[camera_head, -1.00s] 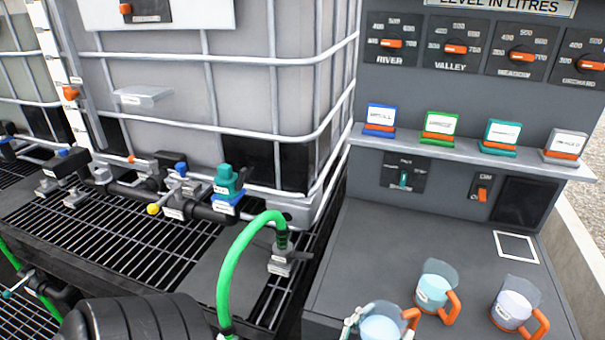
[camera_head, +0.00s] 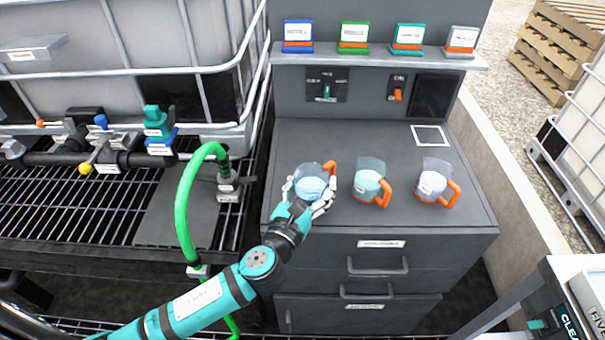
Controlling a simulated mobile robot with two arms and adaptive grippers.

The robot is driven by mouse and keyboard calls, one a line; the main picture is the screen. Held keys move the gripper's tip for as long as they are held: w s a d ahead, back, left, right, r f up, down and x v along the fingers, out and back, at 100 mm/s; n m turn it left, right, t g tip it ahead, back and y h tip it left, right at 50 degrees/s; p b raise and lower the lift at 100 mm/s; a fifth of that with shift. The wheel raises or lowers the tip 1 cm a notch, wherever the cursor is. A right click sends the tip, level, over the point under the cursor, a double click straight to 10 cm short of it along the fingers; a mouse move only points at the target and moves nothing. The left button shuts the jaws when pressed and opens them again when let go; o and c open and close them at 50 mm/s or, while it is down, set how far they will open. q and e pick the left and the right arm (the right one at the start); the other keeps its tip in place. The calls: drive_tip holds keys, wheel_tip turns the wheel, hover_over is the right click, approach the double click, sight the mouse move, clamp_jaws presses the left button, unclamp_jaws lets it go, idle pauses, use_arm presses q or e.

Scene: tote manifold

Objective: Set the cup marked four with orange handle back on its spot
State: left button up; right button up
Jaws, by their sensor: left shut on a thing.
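Three clear cups with orange handles are at the grey cabinet top (camera_head: 345,138). My left gripper (camera_head: 312,190) is shut around the leftmost cup (camera_head: 308,178), near the front left of the top. That cup holds pale blue liquid, and its handle points up and to the right. I cannot tell whether its base touches the surface. The middle cup (camera_head: 368,178) and the right cup (camera_head: 434,180) stand upright to its right. Their labels are too small to read. A white square outline (camera_head: 429,135) is on the top's back right, with nothing on it. My right gripper is out of view.
A shelf (camera_head: 380,60) with several coloured label blocks runs behind the top. A green hose (camera_head: 187,200) arches over the grating at left. A concrete kerb (camera_head: 500,150) borders the right. The back middle of the top is clear.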

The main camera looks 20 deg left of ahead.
sight(303, 176)
use_arm(q)
drive_tip(key=w+a, duration=0.1)
drive_tip(key=w, duration=0.1)
drive_tip(key=w+a, duration=0.1)
drive_tip(key=w, duration=0.1)
drive_tip(key=w+a, duration=0.1)
drive_tip(key=shift+w+a+f, duration=0.25)
drive_tip(key=shift+w+a, duration=0.1)
drive_tip(key=shift+w, duration=0.05)
drive_tip(key=shift+w+a+f, duration=0.1)
drive_tip(key=shift+w+f, duration=0.05)
drive_tip(key=shift+f+b, duration=0.5)
drive_tip(key=shift+f, duration=1.15)
drive_tip(key=shift+f, duration=0.2)
drive_tip(key=o, duration=1.4)
drive_tip(key=shift+r, duration=0.1)
